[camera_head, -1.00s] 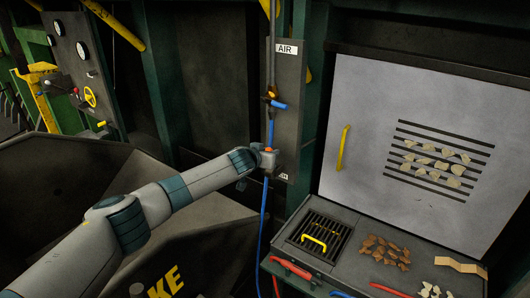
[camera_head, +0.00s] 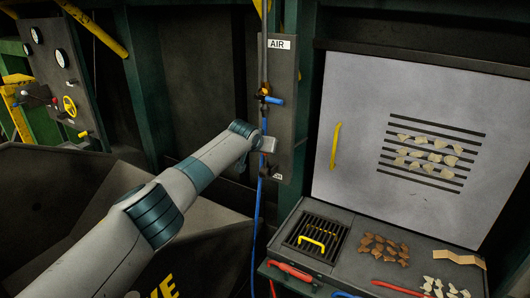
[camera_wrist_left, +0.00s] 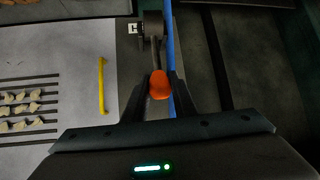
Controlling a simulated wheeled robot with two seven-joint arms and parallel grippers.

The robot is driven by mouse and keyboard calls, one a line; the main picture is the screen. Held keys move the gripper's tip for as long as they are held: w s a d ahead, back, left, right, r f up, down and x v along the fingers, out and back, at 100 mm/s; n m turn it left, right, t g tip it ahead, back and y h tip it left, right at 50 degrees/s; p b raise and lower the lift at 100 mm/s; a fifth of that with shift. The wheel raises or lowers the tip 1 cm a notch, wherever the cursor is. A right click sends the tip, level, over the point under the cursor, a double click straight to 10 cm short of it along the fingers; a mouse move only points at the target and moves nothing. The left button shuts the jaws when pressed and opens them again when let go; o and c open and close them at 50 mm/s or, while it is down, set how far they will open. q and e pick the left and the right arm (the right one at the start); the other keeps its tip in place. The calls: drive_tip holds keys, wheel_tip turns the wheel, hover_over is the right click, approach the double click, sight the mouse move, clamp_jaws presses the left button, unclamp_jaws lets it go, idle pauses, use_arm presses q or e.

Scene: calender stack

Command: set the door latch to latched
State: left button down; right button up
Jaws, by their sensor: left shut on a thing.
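An orange knob (camera_wrist_left: 159,85) sits on the end of a dark lever (camera_wrist_left: 155,50), whose round pivot (camera_wrist_left: 152,23) is beside a small white label. My left gripper (camera_wrist_left: 158,92) is shut on the orange knob, with one finger on each side of it. In the head view my left gripper (camera_head: 267,144) is at the lower part of the grey AIR panel (camera_head: 283,75), and the knob is hidden there. I cannot tell whether this lever is the door latch or what setting it has. My right gripper is not in view.
A blue hose (camera_head: 259,205) runs down right by the gripper, and a blue-handled valve (camera_head: 272,100) is above it. To the right are a pale slotted panel (camera_head: 355,90) with a yellow handle (camera_head: 335,145) and a grate (camera_head: 316,238). A dark bin (camera_head: 60,190) lies under my arm.

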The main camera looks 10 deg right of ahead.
use_arm(q)
drive_tip(key=shift+w+a+r, duration=0.1)
drive_tip(key=shift+w+a, duration=0.05)
drive_tip(key=shift+a, duration=0.05)
drive_tip(key=c, duration=1.5)
unclamp_jaws()
drive_tip(key=shift+o, duration=0.2)
use_arm(e)
drive_tip(key=shift+a, duration=1.05)
drive_tip(key=shift+w, duration=0.1)
use_arm(q)
drive_tip(key=shift+d, duration=0.15)
drive_tip(key=shift+s, duration=0.35)
drive_tip(key=b+v, duration=0.5)
drive_tip(key=v, duration=1.2)
drive_tip(key=shift+w+a+b, duration=0.15)
drive_tip(key=shift+a+b, duration=0.05)
drive_tip(key=shift+b, duration=0.15)
use_arm(e)
drive_tip(key=shift+d+f, duration=0.2)
drive_tip(key=shift+f, duration=0.75)
drive_tip(key=shift+d+f, duration=0.2)
drive_tip(key=shift+f, duration=0.75)
drive_tip(key=shift+d+f, duration=0.2)
drive_tip(key=shift+f, duration=0.75)
